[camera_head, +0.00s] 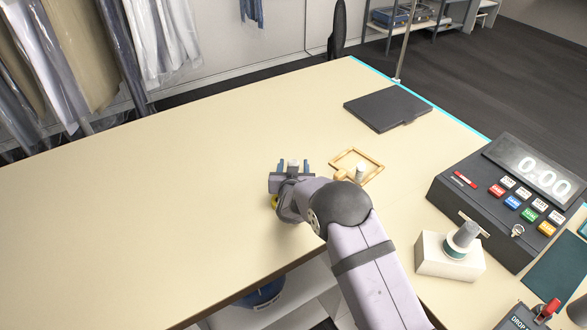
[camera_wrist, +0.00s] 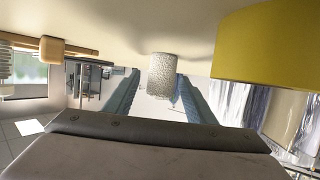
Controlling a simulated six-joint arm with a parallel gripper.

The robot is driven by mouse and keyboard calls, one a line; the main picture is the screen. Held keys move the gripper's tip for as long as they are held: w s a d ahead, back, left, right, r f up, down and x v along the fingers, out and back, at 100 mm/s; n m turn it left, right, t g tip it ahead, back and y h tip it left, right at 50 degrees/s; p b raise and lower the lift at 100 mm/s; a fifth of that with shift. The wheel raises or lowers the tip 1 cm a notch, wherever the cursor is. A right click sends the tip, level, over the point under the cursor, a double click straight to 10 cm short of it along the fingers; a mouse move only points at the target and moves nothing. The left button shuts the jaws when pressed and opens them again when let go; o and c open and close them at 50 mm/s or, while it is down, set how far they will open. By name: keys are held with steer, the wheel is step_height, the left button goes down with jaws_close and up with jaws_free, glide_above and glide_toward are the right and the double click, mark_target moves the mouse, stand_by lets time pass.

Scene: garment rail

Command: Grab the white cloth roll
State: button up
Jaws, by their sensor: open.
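The white cloth roll (camera_wrist: 162,74) has a rough, speckled surface and stands on the table in the wrist view, which shows the table at the top. My gripper (camera_head: 293,164) is open low over the table, with its two blue fingers pointing away from the arm. The roll also shows in the head view (camera_head: 293,167), small and partly hidden, between the fingertips. In the wrist view, the fingers lie on either side of it, and I cannot tell whether they touch it.
A yellow round object (camera_wrist: 265,45) is close beside the fingers. A wooden tray (camera_head: 345,157) with a small white cylinder (camera_head: 360,173) lies to the right. A black folder (camera_head: 388,107), cash register (camera_head: 510,200) and white box (camera_head: 449,262) stand farther right. The table's left side is clear.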

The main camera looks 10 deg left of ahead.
steer(key=c, duration=1.1)
steer(key=shift+r, duration=0.1)
